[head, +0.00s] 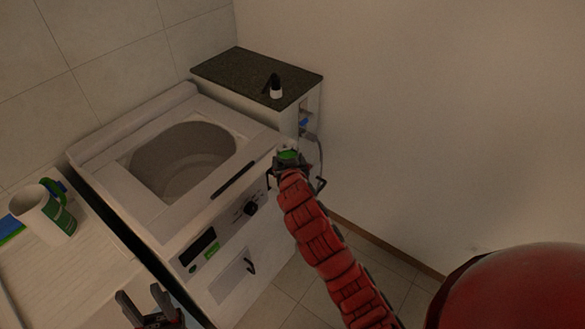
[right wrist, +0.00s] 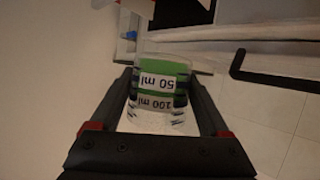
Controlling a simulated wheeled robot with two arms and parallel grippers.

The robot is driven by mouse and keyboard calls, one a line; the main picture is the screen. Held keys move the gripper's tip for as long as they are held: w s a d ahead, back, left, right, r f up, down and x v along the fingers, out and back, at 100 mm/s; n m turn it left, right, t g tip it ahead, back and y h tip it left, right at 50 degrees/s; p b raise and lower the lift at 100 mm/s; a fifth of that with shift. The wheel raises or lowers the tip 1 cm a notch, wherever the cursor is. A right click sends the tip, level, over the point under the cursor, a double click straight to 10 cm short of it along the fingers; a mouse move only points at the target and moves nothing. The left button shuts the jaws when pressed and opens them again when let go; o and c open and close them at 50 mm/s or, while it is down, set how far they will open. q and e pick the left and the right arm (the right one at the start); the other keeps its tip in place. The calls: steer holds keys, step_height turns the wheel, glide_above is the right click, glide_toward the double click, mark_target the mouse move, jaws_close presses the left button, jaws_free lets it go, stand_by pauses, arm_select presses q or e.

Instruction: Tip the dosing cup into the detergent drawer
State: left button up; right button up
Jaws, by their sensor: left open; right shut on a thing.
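My right gripper (head: 288,160) is shut on the dosing cup, beside the machine's right front corner. In the right wrist view the clear dosing cup (right wrist: 160,95) sits between the fingers, with green inside and labels reading 50 ml and 100 ml. The white washing machine (head: 215,262) has an open round tub on top. A long black handle (head: 233,179) runs along its upper front edge; I cannot clearly make out the detergent drawer or whether it is open. My left gripper (head: 140,293) is open and empty, low in front of the machine's left side.
A white mug with green (head: 40,217) stands on the counter (head: 75,275) at left. A dark-topped cabinet (head: 235,73) behind carries a small black-and-white bottle (head: 276,88). A blue tap (head: 304,122) and grey hose are beside the cup. The floor at right is clear.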

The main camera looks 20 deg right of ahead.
steer(key=w+a+r, duration=0.1)
steer(key=w+a, duration=0.1)
steer(key=w, duration=0.1)
steer(key=w+a+r+m+h+b, duration=0.1)
steer(key=w+a, duration=0.1)
steer(key=a, duration=0.1)
steer(key=w+a+r+m+h+b, duration=0.1)
steer(key=w+a, duration=0.2)
steer(key=shift+w+a+g, duration=0.2)
steer(key=shift+w+g, duration=0.1)
steer(key=shift+w+a+r, duration=0.1)
steer(key=shift+a+r, duration=0.05)
steer(key=shift+a, duration=0.4)
